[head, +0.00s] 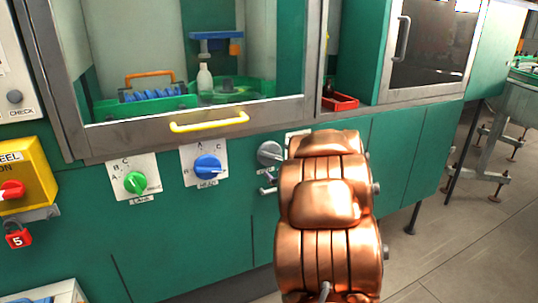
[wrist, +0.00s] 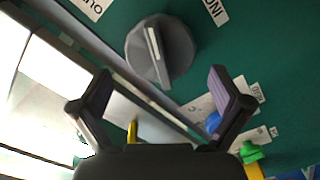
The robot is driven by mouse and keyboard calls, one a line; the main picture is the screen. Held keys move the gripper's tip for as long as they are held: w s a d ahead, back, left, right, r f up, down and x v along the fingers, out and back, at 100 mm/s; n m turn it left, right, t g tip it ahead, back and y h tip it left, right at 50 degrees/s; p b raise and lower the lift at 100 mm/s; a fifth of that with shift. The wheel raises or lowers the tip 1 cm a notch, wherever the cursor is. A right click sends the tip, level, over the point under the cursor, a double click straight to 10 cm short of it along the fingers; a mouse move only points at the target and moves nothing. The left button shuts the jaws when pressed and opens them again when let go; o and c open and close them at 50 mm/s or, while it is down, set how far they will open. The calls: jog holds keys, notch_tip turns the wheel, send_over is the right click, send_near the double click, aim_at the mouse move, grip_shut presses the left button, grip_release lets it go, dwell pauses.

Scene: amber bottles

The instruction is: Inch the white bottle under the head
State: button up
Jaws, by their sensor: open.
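The white bottle (head: 205,79) stands upright behind the window, on the green turntable area. The blue head (head: 216,36) is above it, with a gap between; the bottle appears below its left part. A grey dial (head: 270,153) with a pale pointer line is on the green front panel, partly beside my copper arm. In the wrist view the grey dial (wrist: 160,50) lies ahead of my gripper (wrist: 165,90). The gripper is open and empty, its two fingers spread wide, apart from the dial. In the head view my arm hides the gripper and some of the dial's label.
A yellow box with a red switch (head: 12,190) is at far left. Floor is open at right.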

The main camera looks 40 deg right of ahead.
aim_at(269, 153)
jog(key=shift+x, duration=3.15)
jog(key=shift+c, duration=0.3)
jog(key=c, duration=0.8)
jog(key=shift+m, duration=0.3)
jog(key=o, duration=0.9)
jog(key=shift+c, duration=0.2)
jog(key=shift+s, duration=0.1)
